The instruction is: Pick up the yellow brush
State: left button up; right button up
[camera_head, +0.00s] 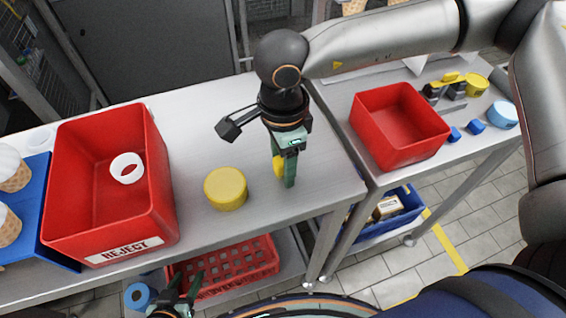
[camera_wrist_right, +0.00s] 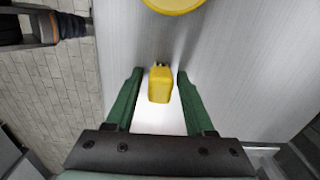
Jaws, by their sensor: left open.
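The yellow brush (camera_head: 278,167) is on the near-left metal table, mostly hidden behind my right gripper (camera_head: 287,180). In the right wrist view the yellow brush (camera_wrist_right: 160,86) stands out between the two green fingers, with a visible gap on each side. My right gripper points down at it and is open. My left gripper (camera_head: 181,290) is low at the bottom of the head view, in front of the table edge and away from the brush. It is open and I see nothing in it.
A yellow round tub (camera_head: 226,190) stands just left of my right gripper. A red REJECT bin (camera_head: 160,190) with a white ring (camera_head: 126,168) is further left. Another red bin (camera_head: 430,155) is on the right table. A red crate (camera_head: 262,262) sits below.

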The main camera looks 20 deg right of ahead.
grip_shut()
jog(key=shift+r, duration=0.1)
dwell(0.4)
jog(key=shift+r, duration=0.55)
jog(key=s+a+r, duration=0.7)
jog(key=a+r, duration=0.4)
jog(key=a, duration=0.1)
jog(key=shift+s+r+b, duration=0.25)
jog(key=shift+r+b, duration=0.1)
jog(key=shift+r, duration=0.05)
